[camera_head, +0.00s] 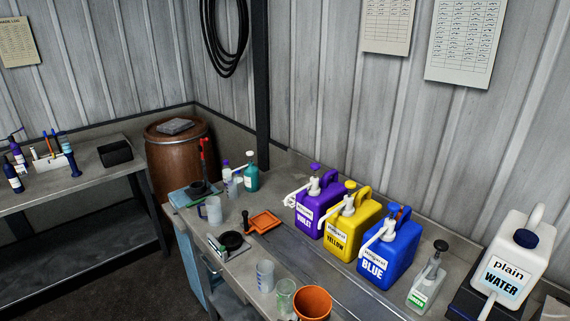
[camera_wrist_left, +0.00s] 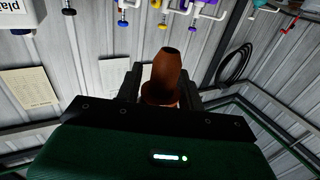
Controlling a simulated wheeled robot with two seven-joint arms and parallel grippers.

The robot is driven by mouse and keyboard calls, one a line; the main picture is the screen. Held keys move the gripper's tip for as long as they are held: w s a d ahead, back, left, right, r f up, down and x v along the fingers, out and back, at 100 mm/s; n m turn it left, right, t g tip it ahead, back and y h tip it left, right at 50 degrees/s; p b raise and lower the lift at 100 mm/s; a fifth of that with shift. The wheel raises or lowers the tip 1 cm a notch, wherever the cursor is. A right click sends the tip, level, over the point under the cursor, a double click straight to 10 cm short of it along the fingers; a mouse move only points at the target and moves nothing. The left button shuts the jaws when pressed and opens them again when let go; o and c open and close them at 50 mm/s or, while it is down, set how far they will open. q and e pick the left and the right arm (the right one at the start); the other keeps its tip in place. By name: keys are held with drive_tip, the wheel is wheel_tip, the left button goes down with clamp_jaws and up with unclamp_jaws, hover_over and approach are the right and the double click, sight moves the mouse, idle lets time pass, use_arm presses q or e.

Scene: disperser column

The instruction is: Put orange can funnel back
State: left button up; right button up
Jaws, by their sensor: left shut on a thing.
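The orange can funnel (camera_wrist_left: 162,72) sits between the two dark fingers of my left gripper (camera_wrist_left: 160,92), which is shut on it. The left wrist view is upside down, with the wall behind the funnel. In the head view, the funnel (camera_head: 312,303) shows at the bottom edge with its wide open rim up, in front of the bench. Its lower part is cut off there, and almost nothing of the left gripper shows. My right gripper is not in view.
Violet (camera_head: 318,209), yellow (camera_head: 346,239) and blue (camera_head: 386,257) pump jugs stand along the wall. A plain water jug (camera_head: 514,257) stands at right. Clear beakers (camera_head: 265,276), an orange tray (camera_head: 265,222) and a small green-labelled bottle (camera_head: 423,292) are on the bench.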

use_arm(q)
drive_tip(key=a+f+n+y+b, duration=0.1)
drive_tip(key=a+f+y+b, duration=0.1)
drive_tip(key=a, duration=0.7)
drive_tip(key=s+a+f+n+t+y+b, duration=0.1)
drive_tip(key=a+f, duration=0.3)
drive_tip(key=a, duration=0.5)
drive_tip(key=s+a+f+n+y+b, duration=0.1)
drive_tip(key=a+f+n+y+b, duration=0.1)
drive_tip(key=a, duration=0.7)
drive_tip(key=shift+s+a+f+y+b, duration=0.25)
drive_tip(key=shift+f+y+b, duration=0.2)
drive_tip(key=shift+f+y, duration=0.35)
drive_tip(key=shift+d+r, duration=0.1)
drive_tip(key=shift+r, duration=0.05)
